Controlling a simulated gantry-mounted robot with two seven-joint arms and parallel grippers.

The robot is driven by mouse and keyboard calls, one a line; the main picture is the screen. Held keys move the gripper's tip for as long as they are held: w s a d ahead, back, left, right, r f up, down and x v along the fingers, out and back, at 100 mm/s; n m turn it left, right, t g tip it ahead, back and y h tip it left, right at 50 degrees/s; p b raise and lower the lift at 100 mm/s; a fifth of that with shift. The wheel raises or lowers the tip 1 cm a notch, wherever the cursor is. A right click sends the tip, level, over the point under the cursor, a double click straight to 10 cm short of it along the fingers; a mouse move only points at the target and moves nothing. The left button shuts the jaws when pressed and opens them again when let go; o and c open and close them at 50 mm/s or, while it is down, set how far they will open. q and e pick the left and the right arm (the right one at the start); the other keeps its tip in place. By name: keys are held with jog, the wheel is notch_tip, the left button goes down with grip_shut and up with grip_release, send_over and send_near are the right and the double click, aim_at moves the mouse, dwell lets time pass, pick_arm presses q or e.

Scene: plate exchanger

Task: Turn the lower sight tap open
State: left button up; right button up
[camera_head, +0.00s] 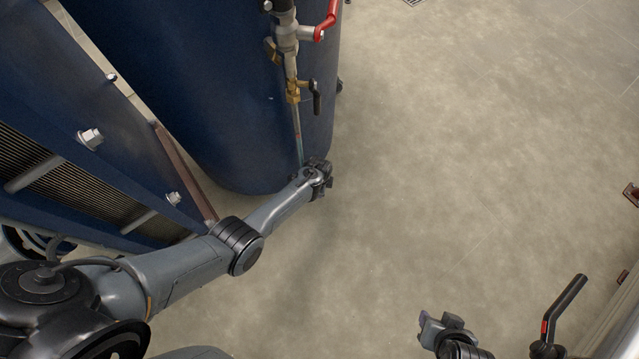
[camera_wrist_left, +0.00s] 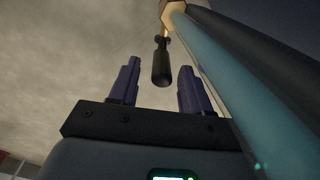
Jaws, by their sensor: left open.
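A sight glass (camera_head: 298,135) with bluish liquid runs down the front of the blue tank. A brass tap (camera_head: 293,92) with a black lever (camera_head: 317,99) pointing down sits at its upper end. The lower sight tap cannot be made out; my left gripper (camera_head: 321,175) covers the glass's lower end. In the left wrist view my left gripper (camera_wrist_left: 158,86) is open and empty, pointing up. A black lever (camera_wrist_left: 161,65) shows between its fingers in the picture, apparently beyond them, beside the glass tube (camera_wrist_left: 215,65). My right gripper (camera_head: 445,328) is low, far from the tank; its jaws are unclear.
A red lever valve (camera_head: 326,22) is above the sight glass on the blue tank (camera_head: 200,90). The plate exchanger (camera_head: 95,135) with bolts stands at the left. A black handle with a red mark (camera_head: 565,305) is at the lower right. The floor (camera_head: 470,150) between is clear.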

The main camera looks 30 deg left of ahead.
pick_arm(q)
jog(key=r+p, duration=0.2)
jog(key=r, duration=0.1)
jog(key=r+p, duration=0.4)
jog(key=r, duration=0.1)
jog(key=shift+s+d+r, duration=0.1)
jog(key=shift+s+r, duration=0.2)
jog(key=shift+s, duration=0.1)
